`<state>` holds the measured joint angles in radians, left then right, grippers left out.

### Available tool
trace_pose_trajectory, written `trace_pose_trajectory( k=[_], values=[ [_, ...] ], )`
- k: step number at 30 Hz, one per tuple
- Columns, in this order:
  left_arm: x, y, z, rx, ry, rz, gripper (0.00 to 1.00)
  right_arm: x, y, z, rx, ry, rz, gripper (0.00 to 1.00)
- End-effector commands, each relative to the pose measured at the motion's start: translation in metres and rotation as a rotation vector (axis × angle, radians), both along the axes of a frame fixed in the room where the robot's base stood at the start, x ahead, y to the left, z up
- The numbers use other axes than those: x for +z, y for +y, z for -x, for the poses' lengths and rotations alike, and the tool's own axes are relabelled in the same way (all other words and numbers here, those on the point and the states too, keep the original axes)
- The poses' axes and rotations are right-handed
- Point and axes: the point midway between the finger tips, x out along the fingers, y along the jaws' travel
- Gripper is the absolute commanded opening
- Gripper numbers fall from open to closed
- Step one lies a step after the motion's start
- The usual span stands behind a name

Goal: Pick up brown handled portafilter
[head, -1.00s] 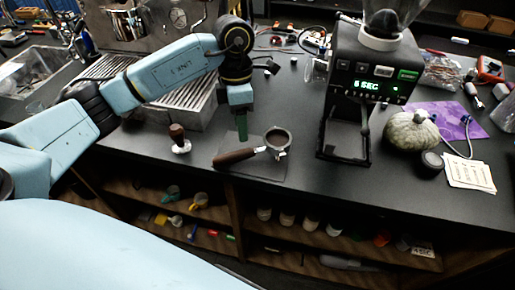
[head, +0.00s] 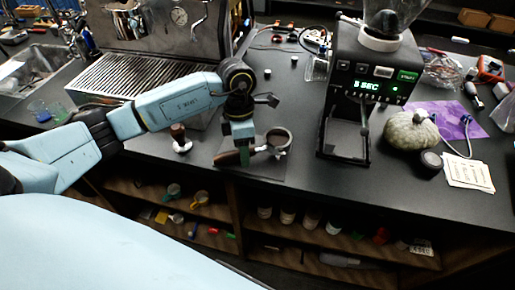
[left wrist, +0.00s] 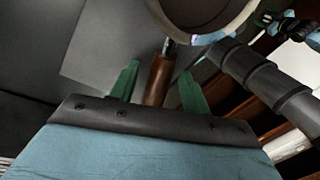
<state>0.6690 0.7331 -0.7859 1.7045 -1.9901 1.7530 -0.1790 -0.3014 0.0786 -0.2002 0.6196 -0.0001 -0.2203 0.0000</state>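The portafilter (head: 278,137) lies on a dark mat (head: 268,170) on the counter, its metal basket to the right and its brown handle (head: 228,158) to the left. My left gripper (head: 245,155) is down over the handle and hides part of it. In the left wrist view, the brown handle (left wrist: 157,82) stands between the two green fingers of my left gripper (left wrist: 160,85), with gaps on both sides, so the gripper is open around it. The basket (left wrist: 200,12) shows at the top there. My right gripper is in neither view.
A wooden-handled tamper (head: 180,140) stands left of the mat. The grinder (head: 362,90) stands to the right, with a pale pumpkin (head: 411,132) beside it. The espresso machine (head: 160,60) is behind my left arm. The counter's front edge is close to the mat.

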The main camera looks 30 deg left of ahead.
Motion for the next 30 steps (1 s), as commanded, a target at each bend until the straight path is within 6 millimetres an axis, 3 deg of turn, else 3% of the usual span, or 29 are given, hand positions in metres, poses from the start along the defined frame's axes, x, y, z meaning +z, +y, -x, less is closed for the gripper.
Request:
trace_pose_trajectory(
  k=[1, 10, 23, 30],
  values=[
    [0.0, 0.0, 0.0, 0.0, 0.0, 0.0, 0.4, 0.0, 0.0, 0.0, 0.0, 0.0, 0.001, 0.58],
    [0.0, 0.0, 0.0, 0.0, 0.0, 0.0, 0.01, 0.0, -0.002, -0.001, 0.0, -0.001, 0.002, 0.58],
    [0.004, 0.0, -0.001, 0.0, -0.004, 0.001, 0.0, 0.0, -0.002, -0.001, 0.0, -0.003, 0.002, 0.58],
    [0.04, 0.0, -0.002, -0.002, -0.007, 0.001, 0.0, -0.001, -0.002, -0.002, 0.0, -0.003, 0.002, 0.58]
  ],
)
